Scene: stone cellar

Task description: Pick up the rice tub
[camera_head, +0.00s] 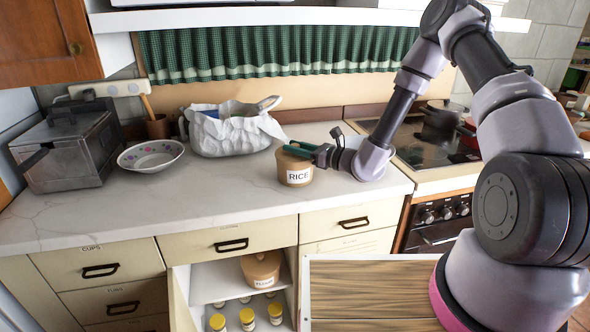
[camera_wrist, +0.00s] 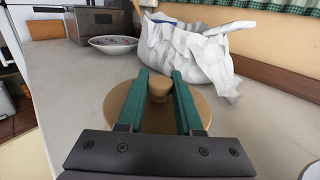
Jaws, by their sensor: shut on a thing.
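The rice tub (camera_head: 297,168) is a tan round tub with a white label reading RICE. It stands upright on the white counter, near the front edge and left of the stove. In the wrist view its round lid (camera_wrist: 195,108) with a central knob (camera_wrist: 158,88) shows below the fingers. My gripper (camera_head: 301,149) reaches in from the right at lid height. In the wrist view the green fingers (camera_wrist: 159,82) lie on either side of the knob, shut on it. The tub's base appears to rest on the counter.
A white crumpled bag (camera_head: 235,130) stands behind left of the tub, with a patterned bowl (camera_head: 151,156) and a metal box (camera_head: 66,150) farther left. The stove with a pot (camera_head: 440,122) is on the right. Counter (camera_head: 190,200) front left is clear.

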